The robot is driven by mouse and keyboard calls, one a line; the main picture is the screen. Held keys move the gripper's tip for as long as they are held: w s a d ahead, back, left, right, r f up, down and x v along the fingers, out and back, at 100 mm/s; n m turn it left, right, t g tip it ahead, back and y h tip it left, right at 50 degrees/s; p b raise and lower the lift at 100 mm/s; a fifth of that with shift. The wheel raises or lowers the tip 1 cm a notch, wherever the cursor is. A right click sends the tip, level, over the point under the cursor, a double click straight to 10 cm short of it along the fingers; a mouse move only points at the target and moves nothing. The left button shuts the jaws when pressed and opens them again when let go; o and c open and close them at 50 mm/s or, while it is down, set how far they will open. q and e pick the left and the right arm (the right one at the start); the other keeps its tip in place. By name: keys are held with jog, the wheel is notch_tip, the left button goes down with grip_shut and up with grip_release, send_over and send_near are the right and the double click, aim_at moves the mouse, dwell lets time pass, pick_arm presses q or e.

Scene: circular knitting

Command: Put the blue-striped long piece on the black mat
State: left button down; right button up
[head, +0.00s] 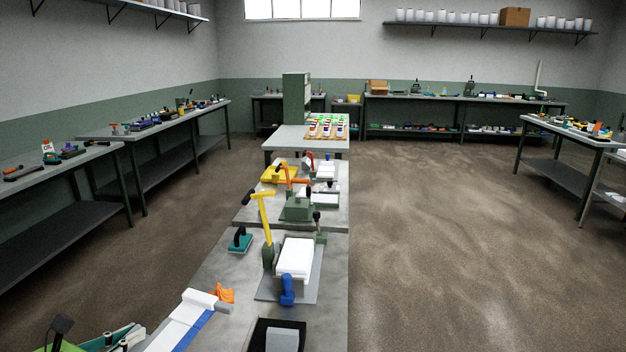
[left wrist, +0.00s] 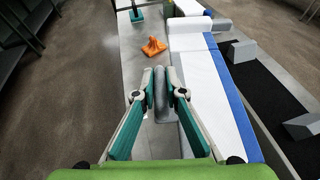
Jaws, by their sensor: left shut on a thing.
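The blue-striped long piece (head: 181,325) is white with a blue stripe along its right side. It also shows in the left wrist view (left wrist: 206,80), running lengthwise to the left of the black mat (head: 253,342), which shows there too (left wrist: 259,78). My left gripper (left wrist: 164,96) is shut on a grey part at the left edge of the piece. I cannot tell whether the piece touches the table. My right gripper is not in view.
Grey blocks (left wrist: 303,126) stand on the mat. Open floor lies right.

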pick_arm(q)
jog(key=s+d+r+m+g+h, duration=0.2)
jog(key=s+d+m+h, duration=0.1)
jog(key=s+d, duration=0.4)
jog(key=s+d+r+m+g+h, duration=0.3)
jog(key=s+d, duration=0.4)
jog(key=d, duration=0.6)
jog(key=shift+s+d+m+g+h, duration=0.35)
jog(key=shift+m+h, duration=0.15)
jog(key=shift+m, duration=0.2)
jog(key=shift+w, duration=0.1)
